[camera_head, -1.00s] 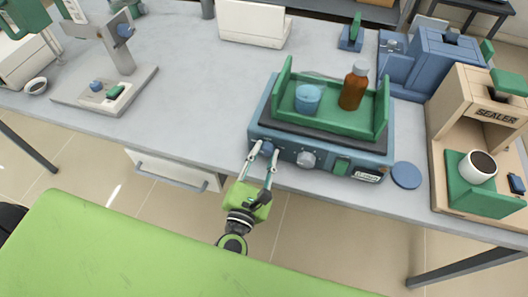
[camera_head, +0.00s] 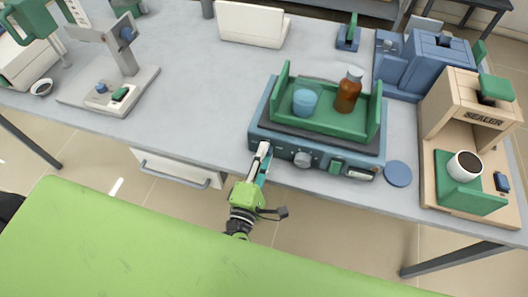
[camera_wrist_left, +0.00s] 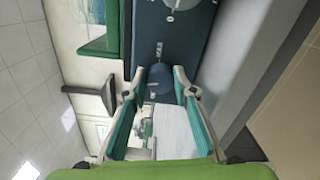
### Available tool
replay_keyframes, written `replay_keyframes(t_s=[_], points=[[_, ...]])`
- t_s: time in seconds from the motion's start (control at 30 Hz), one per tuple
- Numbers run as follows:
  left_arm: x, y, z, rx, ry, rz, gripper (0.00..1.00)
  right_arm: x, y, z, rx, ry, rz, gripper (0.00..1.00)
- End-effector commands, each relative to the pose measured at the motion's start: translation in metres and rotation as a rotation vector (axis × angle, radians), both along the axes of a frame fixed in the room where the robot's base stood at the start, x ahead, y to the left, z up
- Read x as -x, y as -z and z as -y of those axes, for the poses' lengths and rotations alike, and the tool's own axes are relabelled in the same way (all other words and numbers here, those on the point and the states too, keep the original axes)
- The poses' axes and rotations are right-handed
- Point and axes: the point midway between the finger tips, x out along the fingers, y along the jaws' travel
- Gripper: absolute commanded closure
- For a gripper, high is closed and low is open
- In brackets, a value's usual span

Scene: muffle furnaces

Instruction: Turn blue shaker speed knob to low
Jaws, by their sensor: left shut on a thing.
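The blue shaker (camera_head: 262,139) stands at the table's front edge, its front panel facing me. A green tray on top holds a light blue beaker (camera_head: 304,102) and a brown bottle (camera_head: 348,92). My left gripper (camera_head: 264,147) is at the left end of the panel, its fingers seen nearly edge-on and hiding the knob there. In the left wrist view that blue knob (camera_wrist_left: 160,80) sits between the fingertips of my left gripper (camera_wrist_left: 160,90), which are shut on it. A grey knob (camera_head: 302,160) is farther right on the panel. My right gripper is not in view.
A round blue disc (camera_head: 398,174) lies right of the shaker. A wooden sealer (camera_head: 452,110) with a white cup (camera_head: 464,166) stands at the right. A grey stand (camera_head: 124,85) is at the left. The table between stand and shaker is clear.

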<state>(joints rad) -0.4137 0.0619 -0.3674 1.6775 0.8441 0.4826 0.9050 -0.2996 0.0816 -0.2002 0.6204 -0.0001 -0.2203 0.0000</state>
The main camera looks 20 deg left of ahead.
Motion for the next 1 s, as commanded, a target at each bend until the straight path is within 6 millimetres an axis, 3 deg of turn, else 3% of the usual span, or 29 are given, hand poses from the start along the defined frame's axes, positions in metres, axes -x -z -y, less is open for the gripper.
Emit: replay_keyframes(t_s=[0.4, 1.0], points=[[-0.0017, -0.0021, -0.0005, -0.206, -0.002, 0.006, 0.96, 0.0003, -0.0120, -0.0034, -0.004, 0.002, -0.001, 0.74], [-0.0018, -0.0017, -0.0006, -0.238, -0.003, 0.007, 0.96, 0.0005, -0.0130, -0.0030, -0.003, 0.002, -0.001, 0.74]])
